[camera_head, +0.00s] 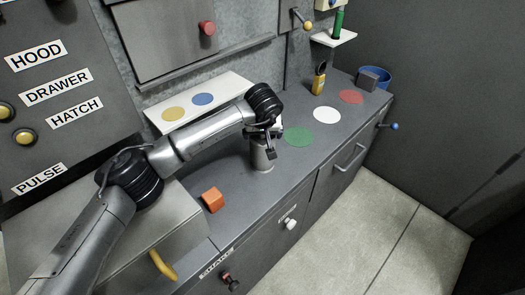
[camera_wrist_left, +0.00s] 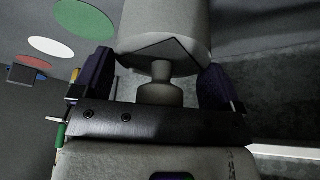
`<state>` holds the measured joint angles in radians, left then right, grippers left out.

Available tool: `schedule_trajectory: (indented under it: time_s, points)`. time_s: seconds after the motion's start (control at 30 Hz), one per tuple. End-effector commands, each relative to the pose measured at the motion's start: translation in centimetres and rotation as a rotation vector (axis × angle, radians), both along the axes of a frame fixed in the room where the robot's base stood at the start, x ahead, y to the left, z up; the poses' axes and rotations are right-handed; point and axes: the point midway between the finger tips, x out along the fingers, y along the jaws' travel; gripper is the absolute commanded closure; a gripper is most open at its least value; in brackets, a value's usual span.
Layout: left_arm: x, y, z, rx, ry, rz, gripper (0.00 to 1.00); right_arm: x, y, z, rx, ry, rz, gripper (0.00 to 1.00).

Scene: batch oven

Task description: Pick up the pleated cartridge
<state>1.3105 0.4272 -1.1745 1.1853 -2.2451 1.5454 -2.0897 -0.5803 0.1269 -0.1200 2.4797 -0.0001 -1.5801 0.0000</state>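A pale grey cylinder (camera_head: 262,155), which appears to be the pleated cartridge, stands upright on the grey counter. No pleats can be made out. In the left wrist view the cylinder (camera_wrist_left: 165,30) shows large, with a narrow-necked knob (camera_wrist_left: 158,92) on its end. My left gripper (camera_head: 268,138) is at the top of the cylinder and partly hides it. In the left wrist view, my left gripper (camera_wrist_left: 160,75) has its dark fingers spread on either side of the knob, with gaps visible. My right gripper is not in view.
An orange block (camera_head: 212,200) lies on the counter nearer to me. Green (camera_head: 298,137), white (camera_head: 327,115) and red (camera_head: 351,97) discs mark the counter beyond. A yellow object (camera_head: 319,82), a grey block (camera_head: 368,80) and a blue bin (camera_head: 380,76) stand farther back.

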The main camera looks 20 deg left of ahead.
Motion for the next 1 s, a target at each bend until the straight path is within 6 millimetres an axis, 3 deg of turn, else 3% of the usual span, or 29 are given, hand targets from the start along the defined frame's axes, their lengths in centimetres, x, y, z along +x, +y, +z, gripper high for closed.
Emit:
schedule_trajectory:
  time_s: [0.07,0.6,0.87,1.0]
  points:
    - [0.0,0.0,0.0,0.000,0.000,0.000,0.16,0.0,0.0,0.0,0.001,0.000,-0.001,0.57]
    - [0.0,0.0,0.0,0.000,0.000,0.000,0.68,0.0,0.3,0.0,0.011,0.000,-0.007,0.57]
    - [0.0,0.0,0.4,0.000,-0.002,0.001,0.68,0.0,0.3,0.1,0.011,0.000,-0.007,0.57]
    - [0.1,0.0,1.8,0.001,-0.005,0.001,0.68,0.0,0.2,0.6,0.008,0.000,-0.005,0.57]
